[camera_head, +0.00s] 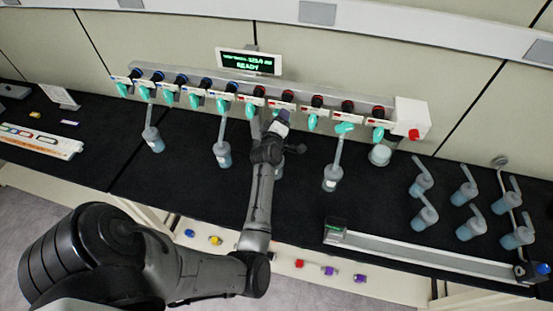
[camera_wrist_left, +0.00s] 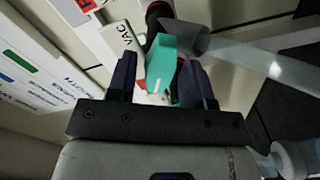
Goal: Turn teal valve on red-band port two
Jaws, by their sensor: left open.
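A row of teal valves hangs under the manifold (camera_head: 225,87), with blue-banded ports on the left and red-banded ports on the right. My left gripper (camera_head: 281,119) is at the second red-banded port (camera_head: 288,96) from the left, and it hides that port's valve in the head view. In the left wrist view, a teal valve handle (camera_wrist_left: 160,64) stands between the two open fingers of my left gripper (camera_wrist_left: 158,80). I cannot tell whether either finger touches it. A black port with a red band (camera_wrist_left: 157,12) and a VAC label (camera_wrist_left: 122,38) are just beyond. My right gripper is not in view.
A translucent tube (camera_wrist_left: 235,52) lies close to the right finger. Flasks hang from some ports, including one (camera_head: 333,178) right of my arm. Several loose flasks (camera_head: 465,195) stand at the right. A lit READY display (camera_head: 248,62) is above the manifold.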

